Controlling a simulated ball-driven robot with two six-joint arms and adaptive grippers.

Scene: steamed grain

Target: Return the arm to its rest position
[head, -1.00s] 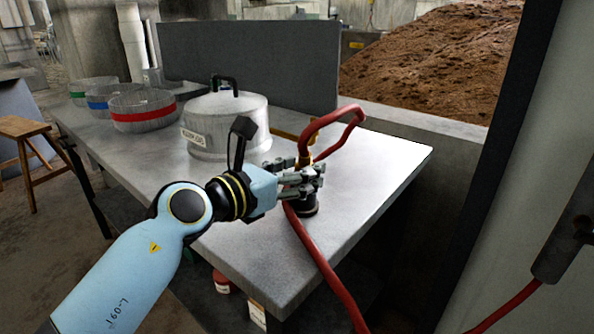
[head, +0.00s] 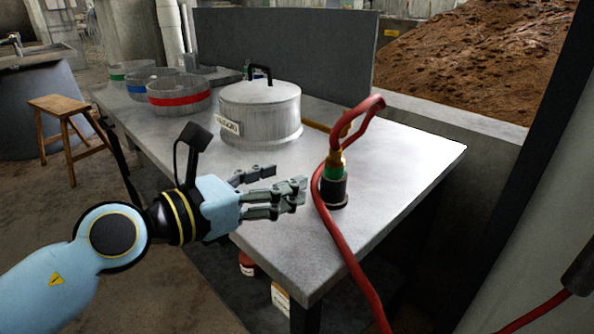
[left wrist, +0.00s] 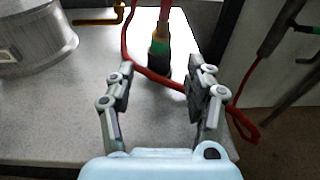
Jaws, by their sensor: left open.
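My left gripper (head: 283,188) is open and empty over the front left part of the table (head: 285,240). Its fingers point right, toward a valve fitting (head: 334,183) with a black base, a green band and a brass top. The fingers are apart from the fitting. In the left wrist view, the fitting (left wrist: 159,57) stands upright beyond the two spread fingers (left wrist: 160,85). A red hose (head: 348,252) joins the fitting's top and hangs over the table's front edge. My right gripper is out of view.
A lidded metal pot (head: 262,115) stands behind the gripper. Tubs with red (head: 180,97), blue and green bands stand at the back left. A grey panel (head: 285,50) lines the table's rear. A wooden stool (head: 62,107) is at left. The table's right part is clear.

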